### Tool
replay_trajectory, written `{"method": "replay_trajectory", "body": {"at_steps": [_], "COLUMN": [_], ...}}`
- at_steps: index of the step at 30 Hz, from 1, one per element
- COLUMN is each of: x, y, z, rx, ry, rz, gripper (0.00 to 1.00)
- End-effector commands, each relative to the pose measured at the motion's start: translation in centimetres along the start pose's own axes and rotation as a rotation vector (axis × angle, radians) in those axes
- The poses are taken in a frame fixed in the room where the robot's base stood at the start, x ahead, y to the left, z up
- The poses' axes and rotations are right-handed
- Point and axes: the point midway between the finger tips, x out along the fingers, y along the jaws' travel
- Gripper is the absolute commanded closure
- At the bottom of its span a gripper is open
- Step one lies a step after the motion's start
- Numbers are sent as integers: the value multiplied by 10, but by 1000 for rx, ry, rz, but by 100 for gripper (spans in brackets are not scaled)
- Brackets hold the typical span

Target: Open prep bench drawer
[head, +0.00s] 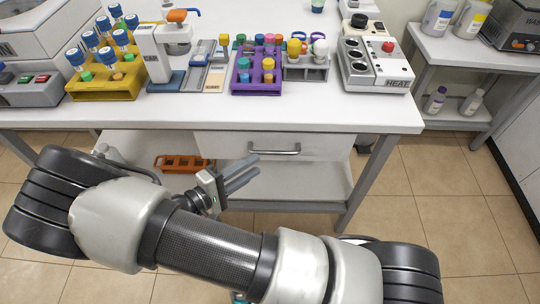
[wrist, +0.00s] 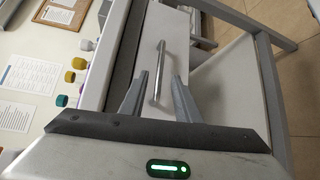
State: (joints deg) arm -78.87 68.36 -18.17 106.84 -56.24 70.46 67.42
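The prep bench drawer (head: 235,146) is a white front under the bench top, with a silver bar handle (head: 274,149). The drawer looks closed, its front close under the bench edge. In the wrist view the drawer front (wrist: 178,50) shows with the handle (wrist: 158,72) running lengthwise, its near end between the finger tips in the picture. My gripper (head: 250,170) is in front of the drawer, left of and just below the handle in the head view. Its fingers are apart and hold nothing. In the wrist view my gripper (wrist: 158,88) is open; contact with the handle cannot be told.
The bench top (head: 330,112) carries a yellow tube rack (head: 105,88), a purple rack (head: 256,88) and a heater (head: 375,65). An orange rack (head: 183,163) lies on the shelf below. A bench leg (head: 368,180) stands right of the drawer. Floor (head: 450,200) is clear at right.

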Motion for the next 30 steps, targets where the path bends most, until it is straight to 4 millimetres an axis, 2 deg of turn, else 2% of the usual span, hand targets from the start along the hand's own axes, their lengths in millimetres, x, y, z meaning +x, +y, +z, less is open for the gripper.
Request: {"method": "replay_trajectory", "body": {"at_steps": [3, 10, 15, 24, 29, 30], "x": [27, 63, 75, 77, 77, 77], "y": [-1, -1, 0, 0, 0, 0], "z": [1, 0, 0, 0, 0, 0], "rx": [-1, 0, 0, 0, 0, 0], "ry": [-4, -2, -1, -1, -1, -1], "rz": [0, -1, -1, -1, -1, -1], "gripper": [71, 71, 71, 71, 98, 100]}}
